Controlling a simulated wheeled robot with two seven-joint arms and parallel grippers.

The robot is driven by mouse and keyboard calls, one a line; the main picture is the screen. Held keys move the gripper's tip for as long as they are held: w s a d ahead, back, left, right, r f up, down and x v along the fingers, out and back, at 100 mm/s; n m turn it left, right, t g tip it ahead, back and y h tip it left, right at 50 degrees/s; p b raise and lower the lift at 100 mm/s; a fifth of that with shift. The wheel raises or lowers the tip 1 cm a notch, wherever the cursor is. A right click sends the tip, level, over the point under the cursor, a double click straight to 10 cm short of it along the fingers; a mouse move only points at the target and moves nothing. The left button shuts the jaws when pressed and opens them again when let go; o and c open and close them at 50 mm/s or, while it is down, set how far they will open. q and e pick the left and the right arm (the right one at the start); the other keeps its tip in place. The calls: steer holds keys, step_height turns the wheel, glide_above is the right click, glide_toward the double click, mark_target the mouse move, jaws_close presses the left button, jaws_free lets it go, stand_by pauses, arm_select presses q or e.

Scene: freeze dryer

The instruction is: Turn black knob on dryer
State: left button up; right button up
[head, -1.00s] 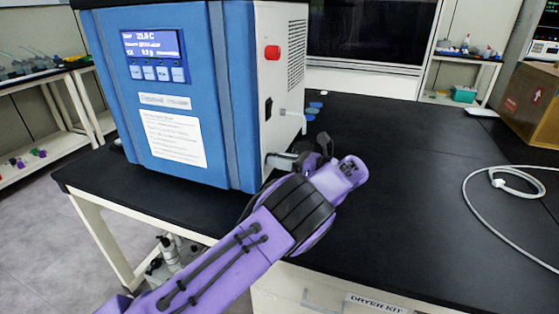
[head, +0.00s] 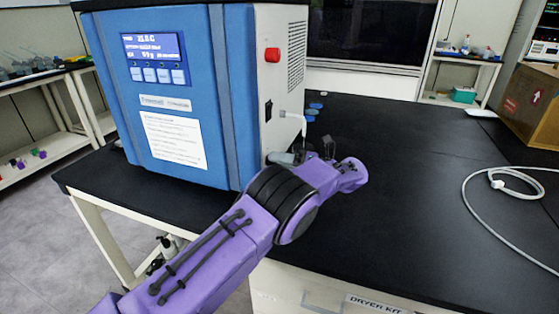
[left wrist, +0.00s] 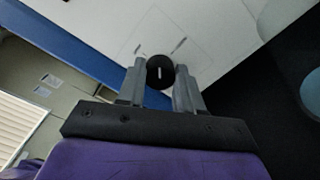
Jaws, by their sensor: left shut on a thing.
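The blue and white dryer (head: 230,90) stands on the black-topped table. The black knob (left wrist: 160,72) shows in the left wrist view on the dryer's white side panel, with a pale line on its face. My left gripper (left wrist: 160,85) has its grey fingers on either side of the knob and is shut on it. In the head view my left gripper (head: 285,157) is low at the dryer's right side, and the wrist hides the knob. My right gripper is not in view.
A red button (head: 272,55) and a black switch (head: 268,110) sit higher on the same panel. A white hose fitting (head: 300,122) and blue discs (head: 314,108) are behind the gripper. A white cable (head: 490,205) lies right. The middle tabletop is clear.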

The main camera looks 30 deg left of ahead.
arm_select(q)
steer(key=shift+m+p, duration=0.9)
steer(key=shift+m, duration=2.8)
steer(key=o, duration=1)
steer(key=shift+o, duration=0.2)
steer(key=shift+f, duration=0.1)
